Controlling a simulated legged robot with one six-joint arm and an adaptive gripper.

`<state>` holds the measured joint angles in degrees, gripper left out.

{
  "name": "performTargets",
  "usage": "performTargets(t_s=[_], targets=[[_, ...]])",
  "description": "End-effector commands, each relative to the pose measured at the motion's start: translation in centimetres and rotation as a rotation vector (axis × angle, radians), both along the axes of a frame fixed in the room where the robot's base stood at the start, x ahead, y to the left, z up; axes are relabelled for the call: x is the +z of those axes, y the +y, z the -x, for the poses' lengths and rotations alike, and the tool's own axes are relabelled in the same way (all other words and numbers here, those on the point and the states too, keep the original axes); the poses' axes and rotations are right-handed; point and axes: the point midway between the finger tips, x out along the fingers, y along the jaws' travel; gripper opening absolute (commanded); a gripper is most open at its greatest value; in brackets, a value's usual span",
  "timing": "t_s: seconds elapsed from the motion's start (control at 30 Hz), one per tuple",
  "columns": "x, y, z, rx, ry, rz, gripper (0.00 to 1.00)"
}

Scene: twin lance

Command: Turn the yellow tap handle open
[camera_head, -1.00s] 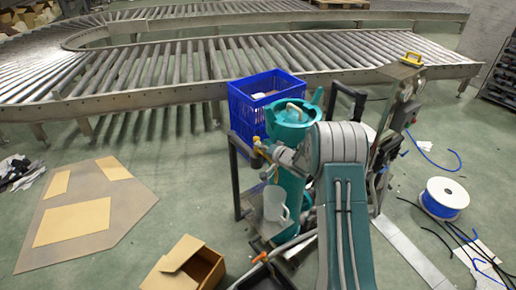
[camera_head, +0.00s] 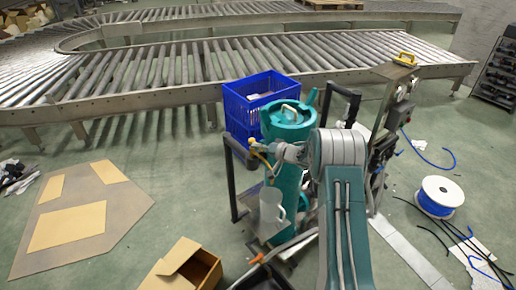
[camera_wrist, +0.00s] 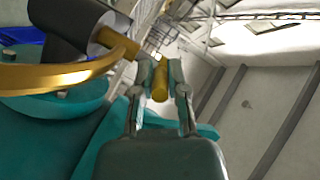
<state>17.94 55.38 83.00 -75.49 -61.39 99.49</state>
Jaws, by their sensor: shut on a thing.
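The yellow tap handle (camera_wrist: 160,80) is between the two fingertips of my gripper (camera_wrist: 160,78) in the wrist view, and the fingers are shut on it. In the head view the tap's yellow parts (camera_head: 255,147) show small at the left side of the teal tank (camera_head: 289,185). My gripper (camera_head: 268,150) reaches them from the right there, and its fingers are too small to make out. A brass-coloured part (camera_wrist: 120,43) and a curved golden band (camera_wrist: 60,78) lie left of my gripper in the wrist view. The handle's exact angle is unclear.
A pale jug (camera_head: 271,205) sits below the tap. A dark frame (camera_head: 232,180) stands close on the left, and a blue crate (camera_head: 250,115) behind the tank. A roller conveyor (camera_head: 150,95) runs across the back. Open floor lies left, with flat cardboard (camera_head: 75,220) and a box (camera_head: 185,268).

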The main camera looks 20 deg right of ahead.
Motion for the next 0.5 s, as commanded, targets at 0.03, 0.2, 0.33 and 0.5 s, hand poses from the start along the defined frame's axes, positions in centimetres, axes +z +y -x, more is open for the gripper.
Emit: performTargets(t_s=[0.03,0.2,0.33,0.5], targets=[[-0.15,-0.34,-0.06,-0.010,0.003,0.002,0.23],[-0.10,-0.24,-0.03,-0.008,0.002,0.001,0.53],[0.00,-0.10,0.02,-0.005,0.000,0.002,0.53],[0.10,-0.21,0.18,-0.004,0.000,0.001,0.53]])
